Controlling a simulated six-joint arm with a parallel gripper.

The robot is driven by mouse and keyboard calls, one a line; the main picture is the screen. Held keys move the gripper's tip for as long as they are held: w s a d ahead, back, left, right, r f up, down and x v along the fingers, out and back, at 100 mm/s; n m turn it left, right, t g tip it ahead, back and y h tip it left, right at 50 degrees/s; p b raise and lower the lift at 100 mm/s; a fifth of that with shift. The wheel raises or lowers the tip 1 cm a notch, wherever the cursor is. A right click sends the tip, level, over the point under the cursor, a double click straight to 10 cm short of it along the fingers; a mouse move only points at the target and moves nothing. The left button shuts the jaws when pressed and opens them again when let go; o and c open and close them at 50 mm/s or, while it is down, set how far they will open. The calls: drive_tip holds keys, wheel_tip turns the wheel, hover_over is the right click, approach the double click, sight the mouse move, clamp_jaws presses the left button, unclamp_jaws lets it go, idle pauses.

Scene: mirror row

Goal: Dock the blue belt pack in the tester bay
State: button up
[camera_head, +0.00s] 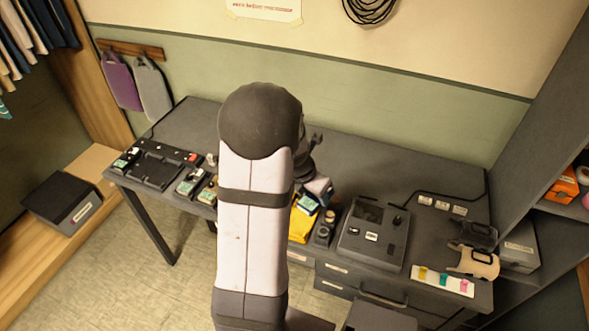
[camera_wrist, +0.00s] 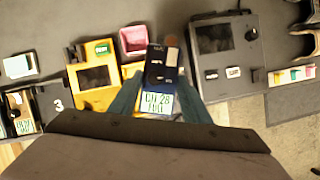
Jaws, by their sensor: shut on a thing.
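The blue belt pack (camera_wrist: 161,73) is dark navy with a pale green label reading "CH 28 FULL". In the wrist view it sits between the two teal fingers of my gripper (camera_wrist: 157,98), which is shut on it. A grey unit with a dark screen (camera_wrist: 222,48), which looks like the tester, lies to the right of the pack. The same grey unit shows in the head view (camera_head: 372,237) on the bench, right of my arm. Its bay cannot be told clearly. In the head view my arm hides much of the gripper area.
A yellow unit with a screen (camera_wrist: 95,85) and a pink tray (camera_wrist: 134,41) lie left of the pack. A black charger dock (camera_head: 155,170) is at the bench's left end. A card with coloured tabs (camera_head: 442,281) and stands (camera_head: 475,262) are at the right.

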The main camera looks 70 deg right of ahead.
sight(310, 203)
drive_tip(key=shift+w+a+f+n, duration=0.25)
drive_tip(key=shift+a+f+n, duration=0.45)
drive_tip(key=shift+a+f, duration=0.4)
drive_tip(key=shift+w+a+f+n+t, duration=0.35)
drive_tip(key=shift+f+n+t, duration=0.05)
drive_tip(key=shift+f, duration=0.05)
drive_tip(key=shift+w+f+n, duration=0.2)
drive_tip(key=shift+w+n, duration=0.1)
drive_tip(key=shift+w, duration=0.15)
drive_tip(key=shift+w+d+r+n+t, duration=0.15)
drive_tip(key=shift+w+d+n, duration=0.1)
drive_tip(key=shift+w+d, duration=0.2)
drive_tip(key=shift+w+d+r+n+t, duration=0.15)
drive_tip(key=shift+w+d+n, duration=0.15)
drive_tip(key=shift+w, duration=0.2)
drive_tip(key=shift+f, duration=0.1)
drive_tip(key=shift+f+b, duration=2.5)
drive_tip(key=shift+b, duration=0.35)
drive_tip(key=shift+f+b, duration=0.75)
drive_tip(key=shift+f, duration=0.35)
drive_tip(key=o, duration=1.2)
